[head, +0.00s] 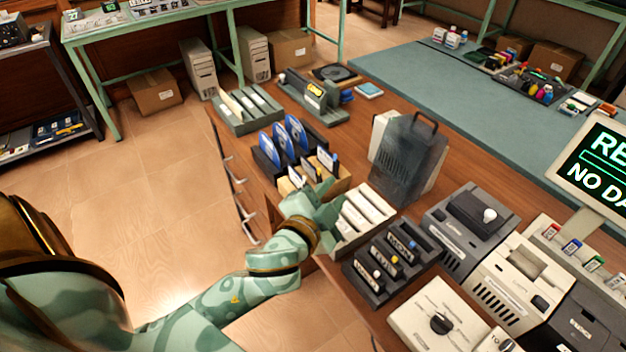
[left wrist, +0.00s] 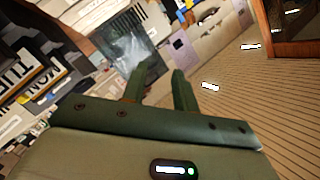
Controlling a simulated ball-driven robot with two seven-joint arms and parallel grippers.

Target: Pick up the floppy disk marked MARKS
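Several floppy disks (head: 327,162) with pale labels stand upright in a tan holder (head: 343,184) near the desk's left edge. Their markings are too small to read, so I cannot tell which is marked MARKS. My left gripper (head: 325,203) is just in front of this holder, beside a cream slotted rack (head: 364,218), and hides part of both. In the left wrist view its two green fingers (left wrist: 158,80) stand apart with nothing seen held between them. My right gripper is not in view.
A black rack (head: 388,265) of lettered cartridges stands at the near right. Blue discs (head: 296,132) stand in a dark rack behind. A smoky cover with a handle (head: 408,160) rises right of the holder. Grey and cream machines crowd the right side. Floor (head: 160,200) lies open at left.

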